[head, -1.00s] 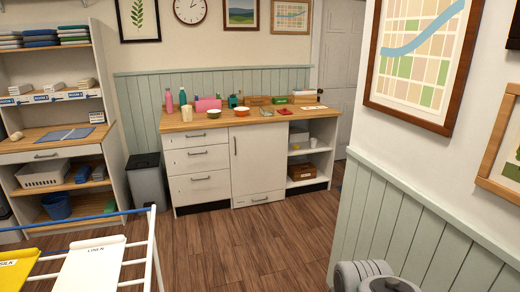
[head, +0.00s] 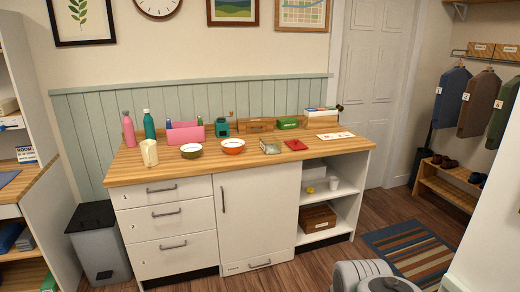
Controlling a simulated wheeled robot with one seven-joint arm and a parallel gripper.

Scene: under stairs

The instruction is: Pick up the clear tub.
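A small see-through box (head: 270,147), which looks like the clear tub, sits on the wooden countertop (head: 225,169) of a white cabinet. It stands between an orange-red bowl (head: 233,147) and a flat red item (head: 295,145). It is too small to tell what is inside it. My gripper is not in view. Only grey rounded parts of my own arm show at the bottom edge, well short of the cabinet.
On the counter stand a green bowl (head: 191,151), cream jug (head: 149,153), pink bottle (head: 128,129), teal bottle (head: 149,124) and pink caddy (head: 185,134). A grey bin (head: 95,243) stands left of the cabinet. A striped rug (head: 412,254) lies to the right.

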